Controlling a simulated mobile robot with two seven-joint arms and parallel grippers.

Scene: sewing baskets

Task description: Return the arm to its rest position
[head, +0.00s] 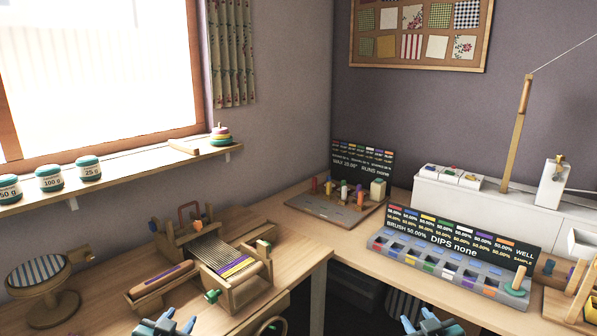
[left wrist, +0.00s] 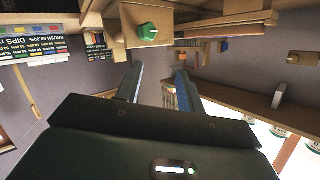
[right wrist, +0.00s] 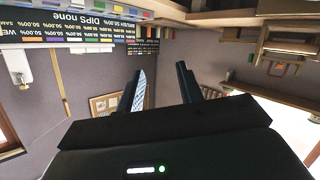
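My left gripper (head: 166,325) shows at the bottom of the head view, in front of the small wooden loom (head: 238,272). In the left wrist view its two fingers (left wrist: 158,85) stand apart with nothing between them. My right gripper (head: 432,325) shows at the bottom right of the head view, in front of the grey dye-well tray (head: 440,268). In the right wrist view its fingers (right wrist: 162,88) are apart and empty. Neither gripper appears to touch anything. Most of both arms is out of view.
A striped round cushion stand (head: 40,278) is at the left. A board with pegs (head: 335,207) stands in the corner. A white machine (head: 490,200) is at the right. Weight jars (head: 49,178) line the sill.

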